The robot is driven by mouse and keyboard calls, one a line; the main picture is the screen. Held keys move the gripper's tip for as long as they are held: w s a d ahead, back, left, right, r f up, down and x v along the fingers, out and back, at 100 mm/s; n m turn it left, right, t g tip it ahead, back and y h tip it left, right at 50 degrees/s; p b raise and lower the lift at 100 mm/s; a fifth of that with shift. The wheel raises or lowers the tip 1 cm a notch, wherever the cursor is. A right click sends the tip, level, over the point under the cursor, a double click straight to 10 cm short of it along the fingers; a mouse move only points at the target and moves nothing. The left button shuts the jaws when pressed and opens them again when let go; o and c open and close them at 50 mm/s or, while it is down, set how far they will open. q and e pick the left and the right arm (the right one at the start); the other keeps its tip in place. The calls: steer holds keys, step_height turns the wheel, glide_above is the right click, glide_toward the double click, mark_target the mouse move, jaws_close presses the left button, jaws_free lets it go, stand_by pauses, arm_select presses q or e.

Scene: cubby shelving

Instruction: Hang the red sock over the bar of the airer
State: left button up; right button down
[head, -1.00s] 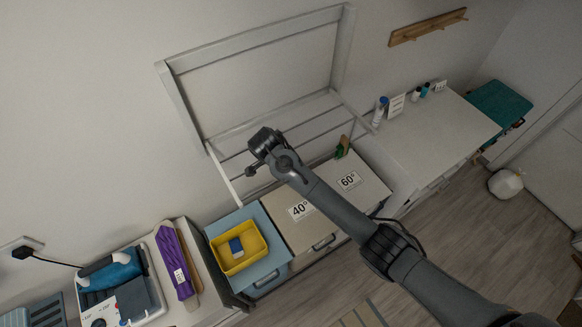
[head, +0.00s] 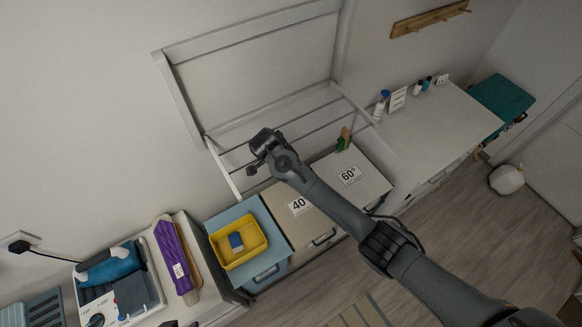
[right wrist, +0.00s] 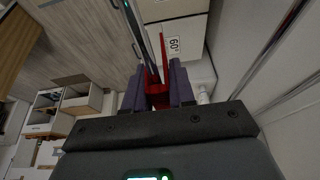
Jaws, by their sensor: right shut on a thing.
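The airer (head: 172,85) is a pale frame on the wall at upper left, with several thin bars (head: 318,131) across its lower part. My right gripper (head: 262,150) is at its lower left bars. In the right wrist view my right gripper (right wrist: 158,92) is shut on the red sock (right wrist: 165,62). A narrow strip of the sock shows beyond the fingertips, close beside a grey bar (right wrist: 140,42). I cannot tell whether the sock lies over the bar or beside it. The sock is hidden in the head view. My left gripper is not in view.
Below the airer are drawers labelled 40 and 60° (head: 352,180) and a blue drawer unit with a yellow tub (head: 222,256). A green brush (head: 343,143) stands by the bars. A white counter (head: 435,125) with bottles is at right; a purple item (head: 175,262) lies at lower left.

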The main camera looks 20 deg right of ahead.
steer(key=c, duration=0.9)
jaws_free()
steer(key=shift+o, duration=0.2)
